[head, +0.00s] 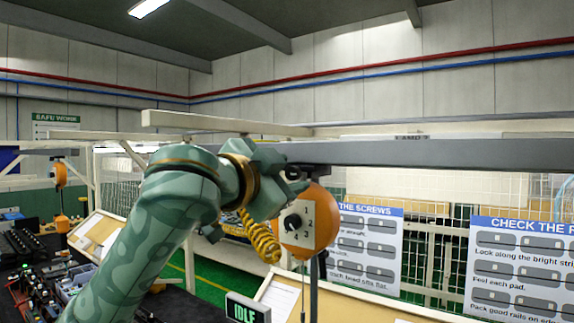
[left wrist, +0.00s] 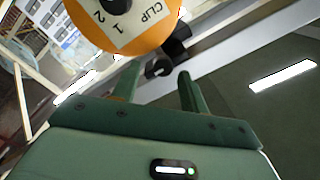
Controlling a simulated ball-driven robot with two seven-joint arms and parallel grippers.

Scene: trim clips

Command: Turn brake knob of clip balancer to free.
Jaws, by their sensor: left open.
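The orange clip balancer (head: 322,200) hangs under a grey rail in the head view. Its white plate (head: 308,236) bears the numbers 1 to 4, with a black knob (head: 292,221) at its left. I cannot read the knob's setting. My left gripper (head: 291,181) is at the balancer's upper left, above the knob. In the left wrist view, my left gripper (left wrist: 157,88) is open, with nothing between its fingers. The balancer (left wrist: 135,35) lies beyond the fingertips, near its black hanger (left wrist: 165,60). The knob (left wrist: 88,22) shows there only partly. My right gripper is not in view.
The grey rail (head: 440,153) runs across just above the balancer. A yellow coiled hose (head: 260,238) hangs beside the plate. An IDLE sign (head: 247,310) stands below. Instruction boards (head: 368,245) stand at the right. Another orange balancer (head: 60,175) hangs far left.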

